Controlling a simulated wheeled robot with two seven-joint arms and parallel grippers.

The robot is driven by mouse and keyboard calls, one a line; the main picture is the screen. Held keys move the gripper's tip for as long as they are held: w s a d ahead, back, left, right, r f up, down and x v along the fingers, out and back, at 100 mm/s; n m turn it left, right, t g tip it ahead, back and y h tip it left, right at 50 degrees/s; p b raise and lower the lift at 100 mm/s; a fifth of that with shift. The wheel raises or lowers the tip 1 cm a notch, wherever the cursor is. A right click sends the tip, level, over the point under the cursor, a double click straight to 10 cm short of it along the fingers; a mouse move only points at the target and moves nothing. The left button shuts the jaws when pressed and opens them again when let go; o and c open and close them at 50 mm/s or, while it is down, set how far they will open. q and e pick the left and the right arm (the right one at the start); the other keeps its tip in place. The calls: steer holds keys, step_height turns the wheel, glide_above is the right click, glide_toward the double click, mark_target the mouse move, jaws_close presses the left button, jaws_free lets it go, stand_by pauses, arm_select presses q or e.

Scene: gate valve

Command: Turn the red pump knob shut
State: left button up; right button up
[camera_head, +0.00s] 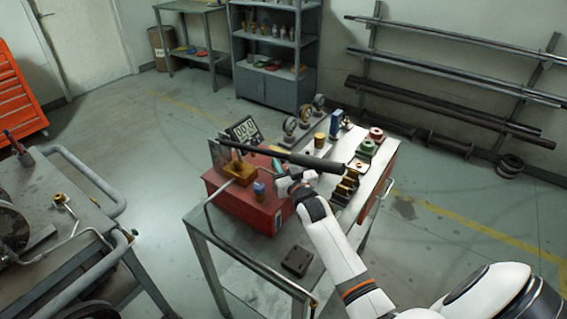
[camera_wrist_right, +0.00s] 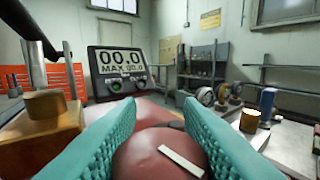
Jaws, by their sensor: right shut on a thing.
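The red pump knob (camera_wrist_right: 160,155) fills the lower middle of the right wrist view, with a white pointer mark lying slanted across its top. My right gripper (camera_wrist_right: 157,120) has its two teal fingers on either side of the knob, shut on it. In the head view my right gripper (camera_head: 279,168) is at the right end of the red pump box (camera_head: 246,207), and the knob is hidden there by the hand and the black bar. My left gripper is not in view.
A black bar (camera_head: 285,155) extends above the pump from a brass block (camera_head: 240,172). A digital display (camera_wrist_right: 117,70) stands behind the knob. Gauges (camera_head: 290,127), a brass cylinder (camera_head: 320,140) and red-topped parts (camera_head: 376,134) stand on the bench. A cart (camera_head: 50,225) is at left.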

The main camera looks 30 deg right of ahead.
steer(key=shift+d+r+m+g+h+b, duration=0.1)
steer(key=shift+r+m+g+h+b, duration=0.1)
steer(key=shift+m+h, duration=0.5)
steer(key=shift+d+r+m+g+h+b, duration=0.15)
steer(key=shift+m+h, duration=0.25)
steer(key=shift+h, duration=0.6)
steer(key=shift+f+g, duration=0.15)
steer(key=shift+g, duration=0.1)
steer(key=o, duration=0.8)
steer(key=shift+c, duration=0.2)
steer(key=shift+o, duration=1)
steer(key=shift+f, duration=0.1)
steer(key=shift+s+a, duration=0.1)
